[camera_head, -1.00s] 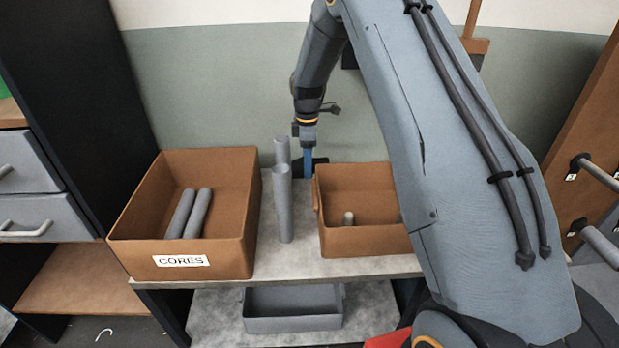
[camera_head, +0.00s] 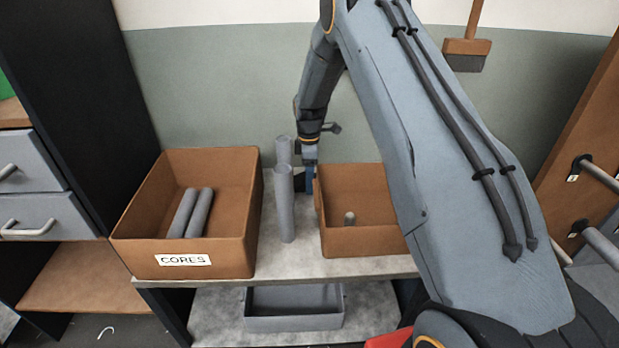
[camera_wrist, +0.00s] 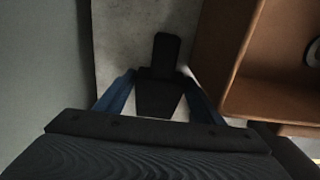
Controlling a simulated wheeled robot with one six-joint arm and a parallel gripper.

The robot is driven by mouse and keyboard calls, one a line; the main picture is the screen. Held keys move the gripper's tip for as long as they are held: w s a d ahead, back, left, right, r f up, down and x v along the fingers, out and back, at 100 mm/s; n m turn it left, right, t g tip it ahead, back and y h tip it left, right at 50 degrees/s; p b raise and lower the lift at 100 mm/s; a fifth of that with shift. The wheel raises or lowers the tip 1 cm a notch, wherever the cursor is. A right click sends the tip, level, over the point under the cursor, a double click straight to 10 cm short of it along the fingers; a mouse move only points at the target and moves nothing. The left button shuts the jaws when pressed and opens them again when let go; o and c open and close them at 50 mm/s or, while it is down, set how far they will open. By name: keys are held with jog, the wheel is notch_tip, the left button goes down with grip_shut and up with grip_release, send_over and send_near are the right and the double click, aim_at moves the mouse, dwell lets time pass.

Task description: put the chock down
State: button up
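The chock (camera_wrist: 160,92) is a black wedge-like piece with a narrower end. In the wrist view it sits between the two blue fingers of my gripper (camera_wrist: 160,76), which look shut on it. In the head view my gripper (camera_head: 309,180) points down at the back of the table, between the grey upright tubes and the right brown bin. A dark bit of the chock (camera_head: 299,181) shows left of the blue finger. The grey tabletop (camera_wrist: 112,40) is under the chock; I cannot tell whether they touch.
Two grey tubes (camera_head: 285,205) stand upright just left of my gripper. The brown bin marked CORES (camera_head: 240,255) is at the left, with two grey tubes inside. A smaller brown bin (camera_head: 360,243) is close at the right. A wall lies behind.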

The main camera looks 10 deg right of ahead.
jog(key=shift+o, duration=0.9)
